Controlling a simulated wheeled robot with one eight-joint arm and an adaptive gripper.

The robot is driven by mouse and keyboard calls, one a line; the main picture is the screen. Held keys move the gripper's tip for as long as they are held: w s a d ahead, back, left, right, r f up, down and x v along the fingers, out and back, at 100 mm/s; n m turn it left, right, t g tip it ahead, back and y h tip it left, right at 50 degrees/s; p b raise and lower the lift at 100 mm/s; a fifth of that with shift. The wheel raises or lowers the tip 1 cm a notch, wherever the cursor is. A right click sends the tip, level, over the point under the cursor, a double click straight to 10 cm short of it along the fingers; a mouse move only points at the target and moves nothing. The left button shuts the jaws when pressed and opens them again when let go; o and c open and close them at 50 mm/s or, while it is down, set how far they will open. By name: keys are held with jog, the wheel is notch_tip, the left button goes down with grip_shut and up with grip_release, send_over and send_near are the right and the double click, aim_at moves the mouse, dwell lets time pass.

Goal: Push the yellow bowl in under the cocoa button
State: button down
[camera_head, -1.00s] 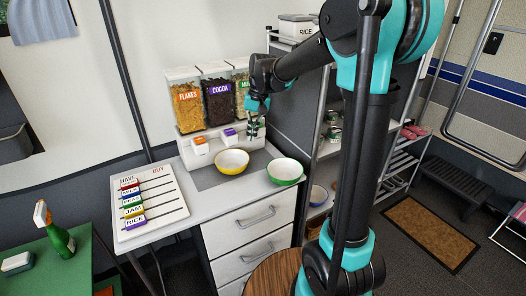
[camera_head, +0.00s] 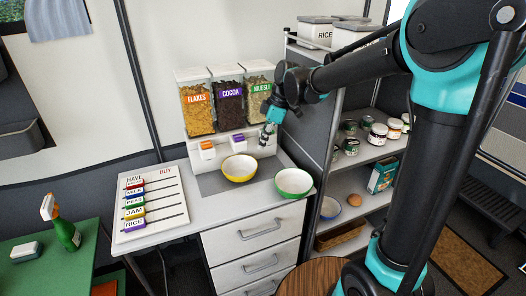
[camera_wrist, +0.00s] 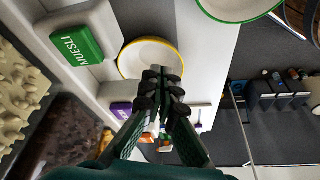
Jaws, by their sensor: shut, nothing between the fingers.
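The yellow bowl (camera_head: 239,168), white inside with a yellow rim, stands upright on a grey mat in front of the dispensers. It also shows in the wrist view (camera_wrist: 148,57), partly hidden by my fingers. The cocoa dispenser (camera_head: 230,103) is the middle of three, and its purple cocoa button (camera_head: 238,138) is on the white base behind the bowl. The button also shows in the wrist view (camera_wrist: 121,110). My gripper (camera_head: 267,141) is shut and empty, pointing down in front of the muesli dispenser (camera_head: 259,88), behind and right of the bowl. I cannot tell whether it touches anything.
A green bowl (camera_head: 293,183) stands right of the yellow one, near the counter's edge. The flakes dispenser (camera_head: 197,108) with its orange button (camera_head: 207,150) is on the left. A white list board (camera_head: 150,203) lies further left. A shelf rack (camera_head: 355,165) stands to the right.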

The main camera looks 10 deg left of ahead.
aim_at(254, 162)
jog(key=x, duration=0.9)
jog(key=shift+w+d, duration=0.2)
jog(key=shift+d, duration=0.95)
